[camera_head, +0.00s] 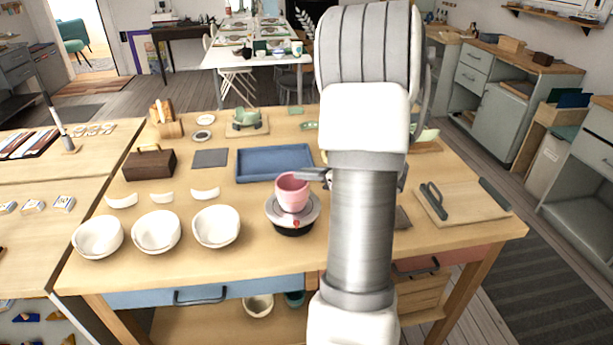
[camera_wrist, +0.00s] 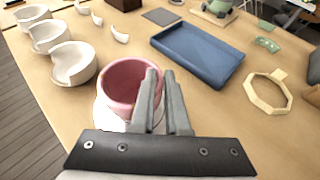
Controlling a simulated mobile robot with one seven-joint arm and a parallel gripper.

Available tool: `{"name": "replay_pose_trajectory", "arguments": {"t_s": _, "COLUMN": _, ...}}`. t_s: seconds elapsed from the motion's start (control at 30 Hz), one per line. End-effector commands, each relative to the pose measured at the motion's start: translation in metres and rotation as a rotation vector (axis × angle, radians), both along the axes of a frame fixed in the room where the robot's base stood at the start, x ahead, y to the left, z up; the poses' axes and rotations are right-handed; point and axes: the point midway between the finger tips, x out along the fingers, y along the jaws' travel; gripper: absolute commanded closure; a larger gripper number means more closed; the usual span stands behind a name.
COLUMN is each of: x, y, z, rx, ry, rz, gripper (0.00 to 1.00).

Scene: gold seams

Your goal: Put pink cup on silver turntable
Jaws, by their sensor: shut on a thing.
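The pink cup (camera_head: 292,194) is upright over the silver turntable (camera_head: 311,212), a round disc on a dark base with a small red mark at its front. The cup's bottom looks at or just above the disc; I cannot tell whether it touches. My gripper (camera_head: 308,176) comes from the right and is shut on the cup's rim wall. In the wrist view, my gripper's fingers (camera_wrist: 160,74) pinch the right side of the pink cup (camera_wrist: 118,90). The turntable (camera_wrist: 104,118) is mostly hidden under the cup there.
Three white bowls (camera_head: 156,231) stand left of the turntable, with pale curved shards behind them. A blue tray (camera_head: 274,162) lies behind the cup. A dark wooden box (camera_head: 149,163) is at the back left.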

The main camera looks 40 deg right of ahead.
Motion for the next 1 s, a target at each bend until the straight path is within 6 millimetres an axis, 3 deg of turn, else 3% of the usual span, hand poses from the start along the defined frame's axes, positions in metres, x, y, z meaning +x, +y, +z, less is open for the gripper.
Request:
{"name": "replay_pose_trajectory", "arguments": {"t_s": 0.27, "x": 0.0, "y": 0.0, "z": -0.001, "rx": -0.001, "ry": -0.002, "rz": 0.0, "gripper": 1.0}}
{"name": "replay_pose_trajectory", "arguments": {"t_s": 0.3, "x": 0.0, "y": 0.0, "z": -0.001, "rx": -0.001, "ry": 0.0, "rz": 0.0, "gripper": 0.8}}
{"name": "replay_pose_trajectory", "arguments": {"t_s": 0.43, "x": 0.0, "y": 0.0, "z": -0.001, "rx": -0.001, "ry": -0.001, "rz": 0.0, "gripper": 0.57}}
{"name": "replay_pose_trajectory", "arguments": {"t_s": 0.77, "x": -0.001, "y": 0.0, "z": 0.001, "rx": -0.001, "ry": -0.001, "rz": 0.0, "gripper": 0.57}}
{"name": "replay_pose_trajectory", "arguments": {"t_s": 1.0, "x": -0.033, "y": -0.007, "z": 0.017, "rx": -0.001, "ry": -0.002, "rz": -0.004, "gripper": 0.57}}
